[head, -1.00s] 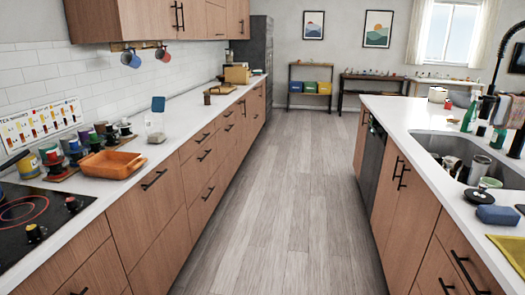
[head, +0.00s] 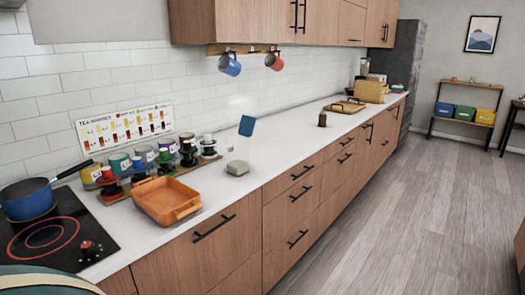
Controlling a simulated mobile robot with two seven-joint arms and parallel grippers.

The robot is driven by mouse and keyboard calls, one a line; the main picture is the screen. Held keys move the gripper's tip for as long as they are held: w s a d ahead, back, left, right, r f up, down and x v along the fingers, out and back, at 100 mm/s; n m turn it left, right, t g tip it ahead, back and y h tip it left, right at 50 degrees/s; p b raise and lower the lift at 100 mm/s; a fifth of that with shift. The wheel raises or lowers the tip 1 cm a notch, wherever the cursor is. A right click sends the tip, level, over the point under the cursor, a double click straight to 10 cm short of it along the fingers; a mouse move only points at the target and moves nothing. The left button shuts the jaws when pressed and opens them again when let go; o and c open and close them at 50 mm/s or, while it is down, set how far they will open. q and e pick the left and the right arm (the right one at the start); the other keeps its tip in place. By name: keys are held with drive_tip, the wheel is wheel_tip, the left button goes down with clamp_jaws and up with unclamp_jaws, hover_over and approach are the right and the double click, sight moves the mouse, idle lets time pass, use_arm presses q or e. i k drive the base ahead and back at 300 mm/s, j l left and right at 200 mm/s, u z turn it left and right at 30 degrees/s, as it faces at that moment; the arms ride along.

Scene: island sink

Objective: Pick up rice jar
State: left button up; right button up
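A jar-like container (head: 237,168) stands on the white counter, right of the orange tray. It has a blue square lid (head: 247,125), a see-through body that barely shows against the wall, and pale contents at its bottom. It looks like the rice jar, but I can read no label. Nothing touches it. Neither of my grippers is in view.
The orange tray (head: 166,201), a row of coloured cups (head: 144,154) and a blue pan (head: 28,199) on the black cooktop (head: 60,232) are left of the container. A small brown bottle (head: 322,119) stands farther right. Clear counter lies between, and open floor (head: 400,220) is at right.

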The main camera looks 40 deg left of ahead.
sight(236, 148)
drive_tip(key=i+u, duration=0.1)
drive_tip(key=i, duration=0.4)
drive_tip(key=i+l, duration=0.15)
drive_tip(key=i, duration=0.4)
drive_tip(key=i+l+u, duration=0.15)
drive_tip(key=i, duration=0.35)
drive_tip(key=i+u, duration=0.3)
drive_tip(key=u, duration=0.15)
drive_tip(key=i+l+u, duration=0.1)
drive_tip(key=i+u, duration=0.15)
drive_tip(key=u, duration=0.2)
drive_tip(key=i+l+u, duration=0.2)
drive_tip(key=u, duration=0.25)
drive_tip(key=i+l+u, duration=0.25)
drive_tip(key=u, duration=0.2)
drive_tip(key=i+l+u, duration=0.6)
drive_tip(key=l+u, duration=0.3)
drive_tip(key=j, duration=0.1)
